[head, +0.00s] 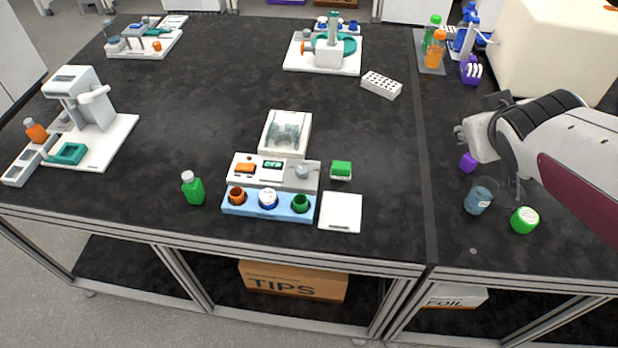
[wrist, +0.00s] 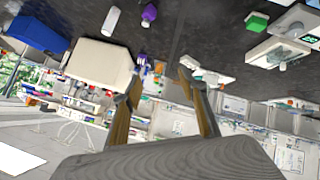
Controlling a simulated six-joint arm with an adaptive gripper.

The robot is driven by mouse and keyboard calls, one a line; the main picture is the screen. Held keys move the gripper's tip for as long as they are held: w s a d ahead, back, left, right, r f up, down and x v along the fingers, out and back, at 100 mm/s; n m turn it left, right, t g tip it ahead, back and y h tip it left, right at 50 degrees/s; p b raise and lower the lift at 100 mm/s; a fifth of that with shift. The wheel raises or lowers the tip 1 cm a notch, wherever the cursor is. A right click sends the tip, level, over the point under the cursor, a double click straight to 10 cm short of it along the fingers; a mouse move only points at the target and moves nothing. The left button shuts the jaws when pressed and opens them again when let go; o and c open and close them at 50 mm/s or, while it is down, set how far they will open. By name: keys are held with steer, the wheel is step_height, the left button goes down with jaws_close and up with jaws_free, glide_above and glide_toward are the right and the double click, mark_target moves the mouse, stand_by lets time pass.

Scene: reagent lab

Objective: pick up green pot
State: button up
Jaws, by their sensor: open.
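The likeliest green pot (head: 525,220) is a short round green one with a striped white-and-green top, on the right bench near its front edge. Another small green pot (head: 300,203) sits in the right hole of the blue rack (head: 268,213) on the main bench. I cannot tell for sure which is meant. My gripper (wrist: 160,82) is open, with nothing between its two fingers in the wrist view. In the head view my arm reaches in from the right, above and behind the striped pot, apart from it. Its fingertips are not clear there.
A glass beaker (head: 479,197) of bluish liquid stands just left of the striped pot. A green bottle (head: 193,190) and a green-topped box (head: 341,170) are on the main bench. A large cream box (head: 555,50) stands behind my arm.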

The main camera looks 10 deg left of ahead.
steer(key=w+a+f+n+t+y, duration=0.1)
steer(key=w+a+f+n+y, duration=0.3)
steer(key=w, duration=0.6)
steer(key=w+a+f+n+g+y, duration=0.1)
steer(key=w+a+f+n+y, duration=0.25)
steer(key=a+f, duration=0.45)
steer(key=s+a+f+n+g+y, duration=0.2)
steer(key=s+a+f+g, duration=0.1)
steer(key=s+f, duration=0.1)
steer(key=s+a+f+n+g+y, duration=0.2)
steer(key=s+a+f+g+y, duration=0.1)
steer(key=s+a+f, duration=0.1)
steer(key=s+a+f+n+g+y, duration=0.2)
steer(key=s+a+f+g+y, duration=0.1)
steer(key=s+a+f+g, duration=0.1)
steer(key=shift+s+a+f, duration=0.1)
steer(key=shift+s+f, duration=0.15)
steer(key=shift+s, duration=0.35)
steer(key=shift+x, duration=1.3)
